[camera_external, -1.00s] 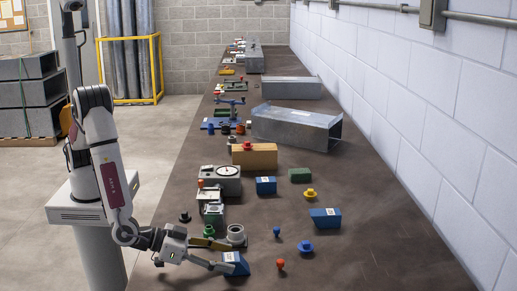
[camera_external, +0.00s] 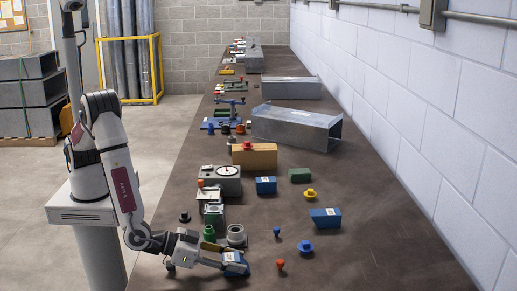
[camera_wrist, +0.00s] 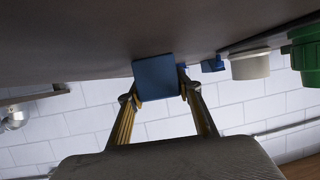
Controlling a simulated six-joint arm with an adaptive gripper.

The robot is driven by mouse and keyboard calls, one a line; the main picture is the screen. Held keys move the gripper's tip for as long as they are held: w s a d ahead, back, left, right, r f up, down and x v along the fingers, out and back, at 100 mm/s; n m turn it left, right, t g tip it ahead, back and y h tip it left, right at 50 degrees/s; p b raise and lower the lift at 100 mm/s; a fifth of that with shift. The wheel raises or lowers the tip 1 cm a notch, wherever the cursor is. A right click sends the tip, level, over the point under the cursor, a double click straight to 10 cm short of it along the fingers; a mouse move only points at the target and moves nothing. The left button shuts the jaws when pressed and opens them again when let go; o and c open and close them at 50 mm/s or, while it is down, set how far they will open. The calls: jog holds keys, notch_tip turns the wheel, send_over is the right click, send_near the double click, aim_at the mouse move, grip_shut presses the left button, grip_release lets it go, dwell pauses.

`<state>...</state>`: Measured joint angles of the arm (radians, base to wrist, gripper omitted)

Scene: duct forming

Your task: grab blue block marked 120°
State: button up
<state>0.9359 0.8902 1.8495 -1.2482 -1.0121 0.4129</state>
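A blue block (camera_external: 236,267) with a white label stands near the front of the bench. The label's marking is too small to read. My gripper (camera_external: 230,259) is low over the bench, with its fingers on either side of this block. In the wrist view, the block (camera_wrist: 154,78) sits between the two fingertips (camera_wrist: 159,91), which appear to touch its sides. Two other labelled blue blocks stand farther off, one at the right (camera_external: 325,218) and one near the dial gauge (camera_external: 266,186). Their markings are also unreadable.
A green cylinder (camera_external: 209,233) and a grey ring-shaped part (camera_external: 236,235) stand just behind my gripper. A red knob (camera_external: 280,264), a blue knob (camera_external: 277,232) and a blue round part (camera_external: 305,246) stand to the right. The front right of the bench is clear.

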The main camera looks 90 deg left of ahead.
aim_at(234, 256)
jog(key=c, duration=0.5)
jog(key=shift+o, duration=0.2)
jog(key=shift+r, duration=0.15)
jog(key=shift+r, duration=4.9)
